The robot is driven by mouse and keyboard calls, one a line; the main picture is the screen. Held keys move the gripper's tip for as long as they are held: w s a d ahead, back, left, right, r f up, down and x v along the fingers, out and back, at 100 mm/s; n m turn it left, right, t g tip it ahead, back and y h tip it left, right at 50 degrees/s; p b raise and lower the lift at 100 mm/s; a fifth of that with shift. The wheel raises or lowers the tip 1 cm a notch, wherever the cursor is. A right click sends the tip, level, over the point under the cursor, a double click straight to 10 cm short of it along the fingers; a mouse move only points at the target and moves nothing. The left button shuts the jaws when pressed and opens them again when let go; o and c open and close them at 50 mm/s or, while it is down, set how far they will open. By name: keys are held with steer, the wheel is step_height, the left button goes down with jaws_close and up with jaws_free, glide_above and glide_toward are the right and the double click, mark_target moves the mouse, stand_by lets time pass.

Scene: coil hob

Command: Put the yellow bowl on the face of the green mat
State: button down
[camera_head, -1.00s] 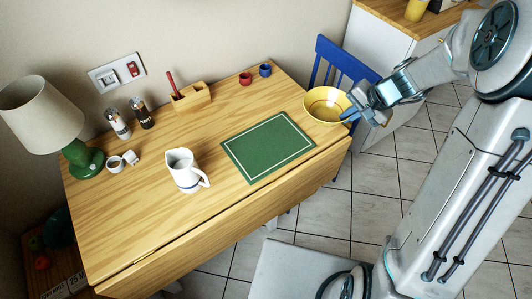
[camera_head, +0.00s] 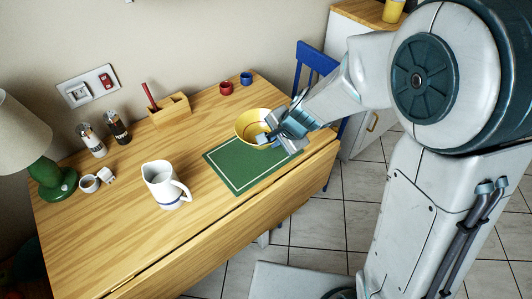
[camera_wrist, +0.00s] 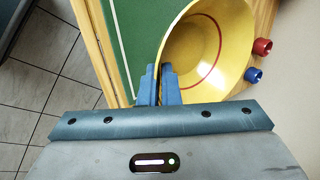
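The yellow bowl (camera_head: 248,119) has a red ring inside and is at the back right part of the green mat (camera_head: 226,165), covering that corner in the head view. I cannot tell whether it touches the mat or hangs just above it. My gripper (camera_head: 268,137) is at the bowl's near right side. In the wrist view, the two blue fingers (camera_wrist: 159,84) are close together with the wall of the bowl (camera_wrist: 195,60) between them. The mat (camera_wrist: 139,30) shows to the left of the bowl there, with its white border line.
A white jug (camera_head: 165,186) stands left of the mat. A red cup (camera_head: 226,88) and a blue cup (camera_head: 246,78) stand behind the bowl. A wooden holder (camera_head: 168,108) is at the back. A blue chair (camera_head: 312,60) is beyond the table's right end.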

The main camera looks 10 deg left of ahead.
steer(key=shift+s+a+f, duration=0.15)
steer(key=shift+a+f, duration=0.2)
steer(key=shift+a, duration=0.2)
steer(key=shift+s+a+f, duration=0.15)
steer(key=shift+a+f, duration=0.15)
steer(key=shift+a, duration=0.2)
steer(key=shift+a+f, duration=0.1)
steer(key=shift+f, duration=0.15)
steer(key=shift+f+b, duration=1.35)
steer(key=shift+f, duration=0.5)
steer(key=shift+f, duration=0.2)
steer(key=c, duration=1.6)
jaws_free()
steer(key=shift+r, duration=0.1)
steer(key=shift+c, duration=0.2)
